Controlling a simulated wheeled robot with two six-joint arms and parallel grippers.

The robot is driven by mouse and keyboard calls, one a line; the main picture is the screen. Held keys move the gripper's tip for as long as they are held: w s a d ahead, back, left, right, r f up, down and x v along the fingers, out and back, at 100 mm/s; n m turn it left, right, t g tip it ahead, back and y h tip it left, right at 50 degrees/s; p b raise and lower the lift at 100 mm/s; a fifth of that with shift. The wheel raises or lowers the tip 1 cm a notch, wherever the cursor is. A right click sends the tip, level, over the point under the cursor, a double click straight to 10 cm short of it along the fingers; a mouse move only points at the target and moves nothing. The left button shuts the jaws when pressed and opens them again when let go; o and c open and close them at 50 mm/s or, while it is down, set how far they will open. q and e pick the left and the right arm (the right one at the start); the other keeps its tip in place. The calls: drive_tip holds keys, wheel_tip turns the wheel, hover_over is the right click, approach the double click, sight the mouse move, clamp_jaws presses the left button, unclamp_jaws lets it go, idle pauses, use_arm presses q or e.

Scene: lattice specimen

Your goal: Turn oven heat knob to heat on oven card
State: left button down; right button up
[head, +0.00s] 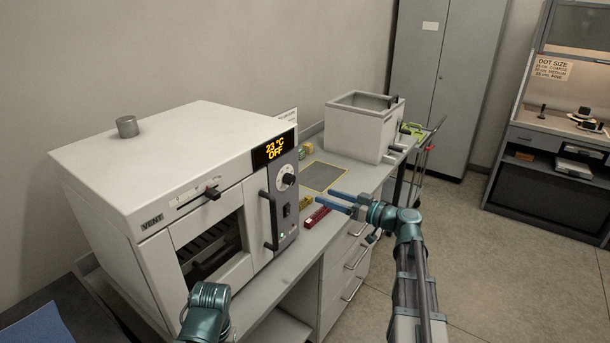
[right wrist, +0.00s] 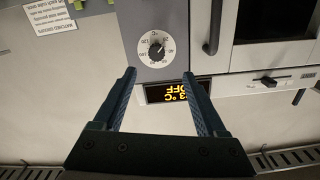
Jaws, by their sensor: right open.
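The white oven (head: 170,160) stands on the bench at left, and its orange display (head: 274,149) reads 23 °C OFF. The round heat knob (head: 289,180) is on the grey panel under the display. It also shows in the right wrist view (right wrist: 156,50), with a dial scale around it. A white printed card (head: 287,115) shows behind the oven; a printed card is also in the right wrist view (right wrist: 48,16), its text upside down. My right gripper (head: 325,196) is open and empty, to the right of the knob and apart from it. My left gripper is out of view.
The oven door handle (head: 269,220) sticks out left of the panel. Red (head: 316,217) and yellow (head: 306,202) small items lie on the bench beside the oven. A grey open-topped box (head: 360,127) stands farther back.

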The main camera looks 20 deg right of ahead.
sight(293, 181)
drive_tip(key=x, duration=1.3)
drive_tip(key=shift+w+d+r, duration=0.25)
drive_tip(key=shift+w+r, duration=0.1)
drive_tip(key=shift+w, duration=0.1)
drive_tip(key=shift+c, duration=0.2)
clamp_jaws()
